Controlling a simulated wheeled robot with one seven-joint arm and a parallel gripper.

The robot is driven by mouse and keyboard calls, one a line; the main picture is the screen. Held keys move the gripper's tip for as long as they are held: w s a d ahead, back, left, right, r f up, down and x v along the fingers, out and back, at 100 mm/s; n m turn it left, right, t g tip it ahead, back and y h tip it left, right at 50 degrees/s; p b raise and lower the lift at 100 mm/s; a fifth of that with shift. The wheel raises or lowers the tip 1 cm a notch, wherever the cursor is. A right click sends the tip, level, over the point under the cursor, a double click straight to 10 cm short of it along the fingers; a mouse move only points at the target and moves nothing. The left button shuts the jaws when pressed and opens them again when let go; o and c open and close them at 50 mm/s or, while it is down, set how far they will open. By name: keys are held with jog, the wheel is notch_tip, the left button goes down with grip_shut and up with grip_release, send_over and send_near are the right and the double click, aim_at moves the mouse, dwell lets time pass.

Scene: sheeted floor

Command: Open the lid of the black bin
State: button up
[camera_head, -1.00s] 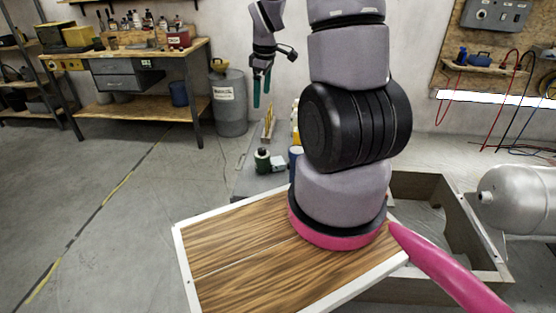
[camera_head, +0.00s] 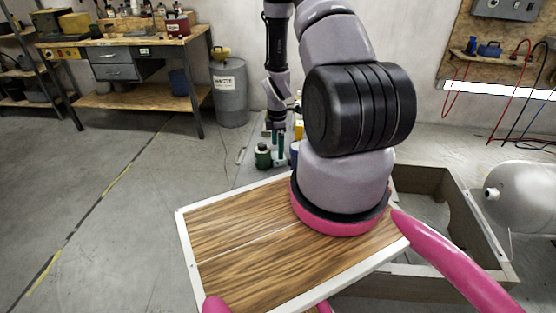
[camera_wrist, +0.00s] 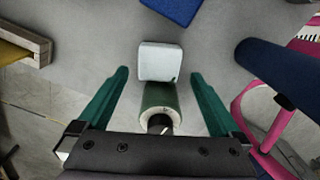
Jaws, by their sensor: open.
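I cannot make out a black bin or its lid in either view. A grey drum (camera_head: 230,98) with a label stands by the wall in the head view, with a yellow piece on top. A green jar (camera_wrist: 160,97) and a white block (camera_wrist: 160,61) show between and beyond the fingers. I cannot tell the height of the fingers above them. The jar also shows in the head view (camera_head: 263,156).
A blue cylinder (camera_wrist: 275,68) is right of the fingers and a wooden-edged box (camera_wrist: 38,45) is at the left. A workbench (camera_head: 130,97) stands at the back left. An open crate (camera_head: 460,205) and a metal tank (camera_head: 525,195) are at the right. The left floor is clear.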

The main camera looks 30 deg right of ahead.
notch_tip(320, 180, down, 5)
jog(key=shift+d+f, duration=0.1)
jog(key=shift+f, duration=0.05)
jog(key=c, duration=1.3)
jog(key=shift+c, duration=0.2)
notch_tip(320, 180, up, 18)
